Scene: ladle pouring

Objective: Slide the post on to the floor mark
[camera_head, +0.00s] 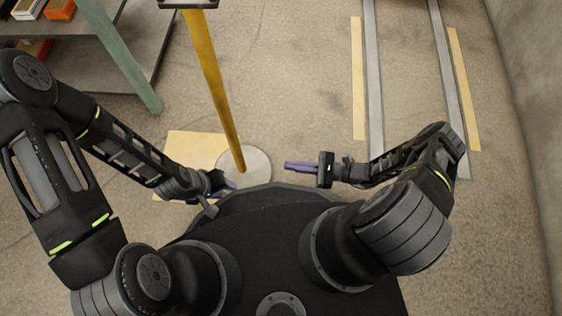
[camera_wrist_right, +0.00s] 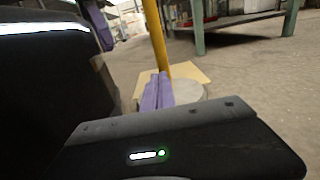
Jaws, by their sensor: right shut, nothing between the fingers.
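The post (camera_head: 215,85) is a yellow pole on a round grey base, with a dark frame at its top, cut off by the picture edge. The base overlaps the right part of the floor mark (camera_head: 188,143), a pale yellow square. My left gripper (camera_head: 230,185) is low at the base's left front edge; its purple fingers are mostly hidden, and contact is unclear. My right gripper (camera_head: 290,167) is shut and empty, to the right of the base and apart from it. In the right wrist view the post (camera_wrist_right: 157,40) rises beyond the purple fingers (camera_wrist_right: 157,92).
A green-legged table (camera_head: 120,55) with boxes stands at the upper left, also seen in the right wrist view (camera_wrist_right: 235,20). Two grey floor rails (camera_head: 373,80) edged by yellow strips (camera_head: 358,80) run at the right. A wall (camera_head: 530,110) closes the far right. Floor between post and rails is clear.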

